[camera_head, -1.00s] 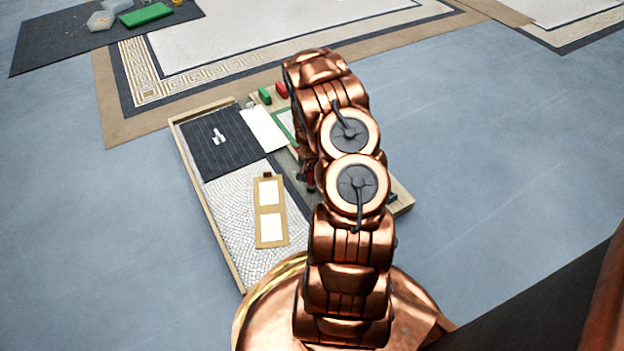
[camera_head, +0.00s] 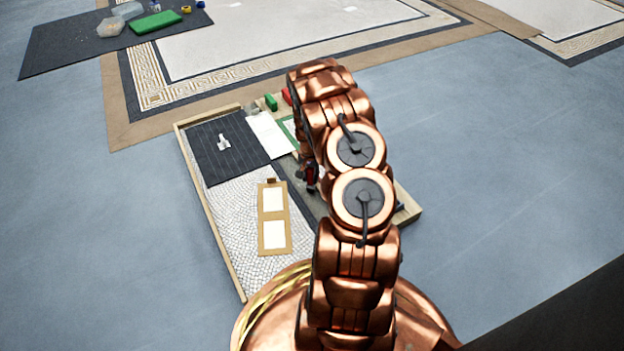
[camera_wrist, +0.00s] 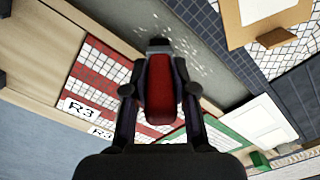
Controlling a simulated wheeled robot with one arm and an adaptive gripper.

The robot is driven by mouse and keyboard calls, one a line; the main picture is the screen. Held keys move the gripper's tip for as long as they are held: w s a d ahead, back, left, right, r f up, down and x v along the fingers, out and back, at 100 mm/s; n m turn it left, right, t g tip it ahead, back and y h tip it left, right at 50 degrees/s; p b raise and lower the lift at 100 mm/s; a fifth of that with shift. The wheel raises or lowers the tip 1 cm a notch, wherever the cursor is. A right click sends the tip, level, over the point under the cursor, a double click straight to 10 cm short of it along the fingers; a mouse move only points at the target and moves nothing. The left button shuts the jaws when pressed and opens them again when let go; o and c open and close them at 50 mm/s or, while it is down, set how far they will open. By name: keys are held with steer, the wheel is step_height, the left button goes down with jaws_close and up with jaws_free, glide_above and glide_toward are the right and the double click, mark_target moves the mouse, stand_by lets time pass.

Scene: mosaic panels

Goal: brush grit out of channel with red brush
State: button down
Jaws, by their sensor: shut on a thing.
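My gripper (camera_wrist: 159,92) is shut on the red brush (camera_wrist: 160,95), with one dark finger on each side of its handle in the wrist view. The brush's dark bristle end (camera_wrist: 158,44) points at the grey channel (camera_wrist: 120,12). Pale grit (camera_wrist: 185,50) lies scattered in the channel just beyond and to the right of the bristles. I cannot tell whether the bristles touch the channel floor. In the head view my arm hides most of the channel, and only a small red and dark part of the brush (camera_head: 312,177) shows beside it.
A red-and-white tile panel with R3 labels (camera_wrist: 82,108) lies left of the brush, and a green-bordered panel (camera_wrist: 222,136) lies below right. A green block (camera_head: 271,102) and red block (camera_head: 288,97) stand at the tray's back.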

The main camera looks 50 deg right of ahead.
steer(key=shift+w+d+f+b, duration=0.1)
steer(key=shift+w+d+b, duration=0.15)
steer(key=shift+w+b, duration=0.45)
steer(key=shift+w+d+f+b, duration=0.1)
steer(key=shift+w+d+b, duration=0.15)
steer(key=shift+w, duration=0.8)
steer(key=shift+w+r, duration=0.1)
steer(key=shift+w, duration=0.05)
steer(key=shift+d, duration=0.1)
steer(key=shift+w+d, duration=0.35)
steer(key=shift+w, duration=0.85)
steer(key=shift+w+d, duration=0.4)
steer(key=shift+w, duration=0.8)
steer(key=shift+w+d, duration=0.35)
steer(key=shift+w, duration=0.85)
step_height(320, 180, up, 5)
steer(key=p, duration=0.2)
steer(key=shift+r+p, duration=0.1)
steer(key=shift+p, duration=0.25)
steer(key=shift+w+a+f+p, duration=0.15)
steer(key=shift+a+f, duration=0.15)
steer(key=shift+f, duration=0.4)
steer(key=shift+a+f+p, duration=0.15)
steer(key=shift+a+f, duration=0.1)
steer(key=shift+f, duration=0.45)
steer(key=shift+w+a+f+p, duration=0.15)
steer(key=shift+a+f, duration=0.15)
steer(key=shift+f, duration=0.4)
